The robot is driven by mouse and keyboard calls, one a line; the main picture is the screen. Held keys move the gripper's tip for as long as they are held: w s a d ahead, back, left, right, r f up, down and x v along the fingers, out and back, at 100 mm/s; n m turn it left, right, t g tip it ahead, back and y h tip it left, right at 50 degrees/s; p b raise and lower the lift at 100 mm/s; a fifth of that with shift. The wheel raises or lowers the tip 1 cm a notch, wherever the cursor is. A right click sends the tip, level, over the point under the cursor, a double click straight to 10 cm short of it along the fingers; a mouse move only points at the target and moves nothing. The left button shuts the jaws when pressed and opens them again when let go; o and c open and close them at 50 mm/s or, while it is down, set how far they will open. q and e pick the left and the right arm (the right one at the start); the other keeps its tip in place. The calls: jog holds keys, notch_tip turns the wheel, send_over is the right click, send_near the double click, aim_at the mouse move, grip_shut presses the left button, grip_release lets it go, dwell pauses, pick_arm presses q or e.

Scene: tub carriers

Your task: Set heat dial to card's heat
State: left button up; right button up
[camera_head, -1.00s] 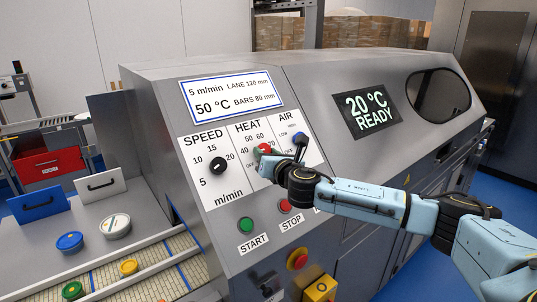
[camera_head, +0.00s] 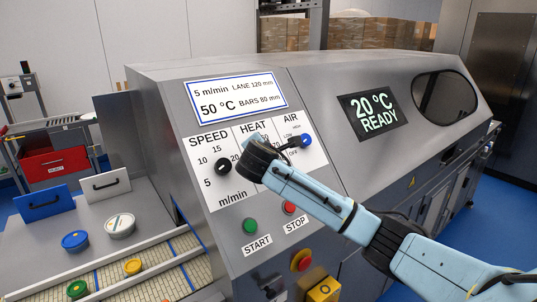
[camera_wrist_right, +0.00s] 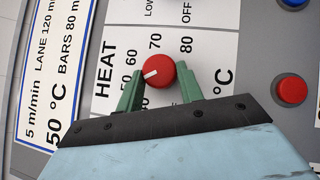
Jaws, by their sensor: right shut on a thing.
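The card (camera_head: 236,92) on the sloped panel reads 50 °C, and it also shows at the left of the right wrist view (camera_wrist_right: 50,85). The red heat dial (camera_wrist_right: 160,70) sits between the green fingers of my right gripper (camera_wrist_right: 159,76), which is shut on it. The dial's white mark points towards the 50 and 60 side of the scale, seemingly close to 50. In the head view my right wrist covers the heat dial and part of its scale. My left gripper is not in view.
The black speed dial (camera_head: 223,166) is left of my wrist and the blue air dial (camera_head: 306,141) right of it. Start (camera_head: 250,226) and stop (camera_head: 289,207) buttons lie below. The display (camera_head: 372,114) reads 20 °C READY. Tubs stand at the lower left.

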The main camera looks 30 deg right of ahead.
jog(key=shift+w+r+m+g, duration=0.15)
jog(key=shift+m+g, duration=0.65)
jog(key=shift+m, duration=0.4)
jog(key=o, duration=1)
jog(key=shift+s+a+r, duration=0.25)
jog(key=shift+s+a, duration=0.1)
jog(key=b+v, duration=0.2)
jog(key=v, duration=1)
jog(key=shift+a, duration=0.15)
